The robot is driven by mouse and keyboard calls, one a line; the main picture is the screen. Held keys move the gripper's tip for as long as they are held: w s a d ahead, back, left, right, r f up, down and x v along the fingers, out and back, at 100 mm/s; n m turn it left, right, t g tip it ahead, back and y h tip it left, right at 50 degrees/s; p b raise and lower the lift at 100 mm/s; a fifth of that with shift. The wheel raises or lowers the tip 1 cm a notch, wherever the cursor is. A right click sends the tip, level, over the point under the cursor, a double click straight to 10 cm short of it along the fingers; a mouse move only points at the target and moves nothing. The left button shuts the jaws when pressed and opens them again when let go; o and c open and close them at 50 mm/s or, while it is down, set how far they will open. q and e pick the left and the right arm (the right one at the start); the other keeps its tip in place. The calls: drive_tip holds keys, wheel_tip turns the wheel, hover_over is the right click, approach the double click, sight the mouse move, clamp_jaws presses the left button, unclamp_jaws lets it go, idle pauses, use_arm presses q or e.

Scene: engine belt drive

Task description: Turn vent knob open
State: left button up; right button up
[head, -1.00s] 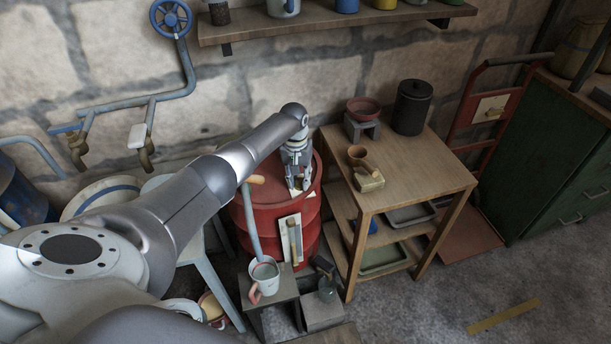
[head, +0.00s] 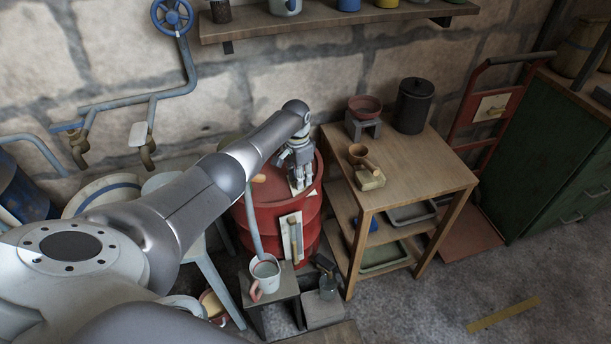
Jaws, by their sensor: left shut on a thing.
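My left gripper (head: 297,183) reaches down over the top of the red drum (head: 262,219), its fingers close together at the lid. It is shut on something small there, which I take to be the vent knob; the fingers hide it. A pale label lies on the lid beside the fingertips. My left arm comes in from the left and covers part of the drum's top. My right gripper is not in view.
A wooden table (head: 434,160) with a black canister (head: 413,106) and a red bowl (head: 365,108) stands right of the drum. A white mug (head: 265,270) sits on a small stand in front. A blue valve wheel (head: 172,16) is on the wall pipe.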

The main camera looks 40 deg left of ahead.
use_arm(q)
drive_tip(key=shift+s+d+f+m, duration=0.1)
drive_tip(key=shift+d+f+m, duration=0.05)
drive_tip(key=shift+d+m, duration=0.15)
drive_tip(key=o, duration=1)
drive_tip(key=shift+o, duration=0.2)
drive_tip(key=shift+a+r, duration=0.1)
drive_tip(key=shift+r, duration=0.45)
wheel_tip(320, 180, up, 12)
drive_tip(key=shift+f, duration=0.25)
